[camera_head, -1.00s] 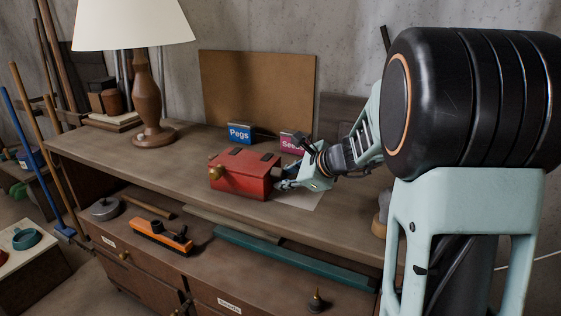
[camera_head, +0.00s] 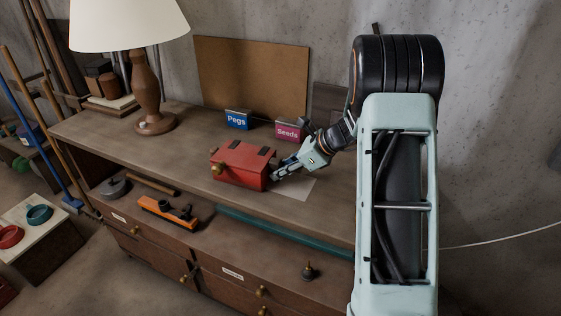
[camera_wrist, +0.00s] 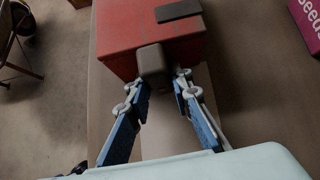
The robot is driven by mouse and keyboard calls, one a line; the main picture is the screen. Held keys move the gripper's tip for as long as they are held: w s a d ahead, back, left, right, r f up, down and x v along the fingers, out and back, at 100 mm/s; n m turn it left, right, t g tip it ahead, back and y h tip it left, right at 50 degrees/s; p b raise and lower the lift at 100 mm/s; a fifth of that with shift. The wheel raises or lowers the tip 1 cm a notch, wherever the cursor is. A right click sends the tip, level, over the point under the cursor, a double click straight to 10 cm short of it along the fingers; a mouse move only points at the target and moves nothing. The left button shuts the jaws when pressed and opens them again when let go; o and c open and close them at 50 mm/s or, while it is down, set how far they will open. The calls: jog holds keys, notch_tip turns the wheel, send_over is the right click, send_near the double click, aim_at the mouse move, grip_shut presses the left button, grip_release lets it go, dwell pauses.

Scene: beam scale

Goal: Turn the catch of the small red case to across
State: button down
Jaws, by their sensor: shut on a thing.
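The small red case (camera_head: 241,167) stands shut on the bench top, with dark fittings on its lid and a brass knob (camera_head: 217,168) on its left side. My gripper (camera_head: 276,175) is at the right end of the case. In the wrist view the red case (camera_wrist: 140,27) fills the top, and a grey-brown block, seemingly the catch (camera_wrist: 151,60), stands out from its near face. My gripper's blue-and-grey fingers (camera_wrist: 160,81) are on either side of this catch and shut on it. The fingertips partly hide its lower part, so its exact turn is hard to read.
Behind the case stand a blue Pegs box (camera_head: 237,119) and a pink Seeds box (camera_head: 289,130). A lamp (camera_head: 147,90) stands at the left. A pale sheet (camera_head: 296,189) lies under my gripper. An orange plane (camera_head: 167,212) lies on the lower ledge.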

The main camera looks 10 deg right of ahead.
jog(key=shift+p, duration=0.4)
jog(key=c, duration=2)
grip_release()
jog(key=v, duration=1.2)
jog(key=shift+w+d, duration=0.15)
jog(key=shift+f, duration=0.1)
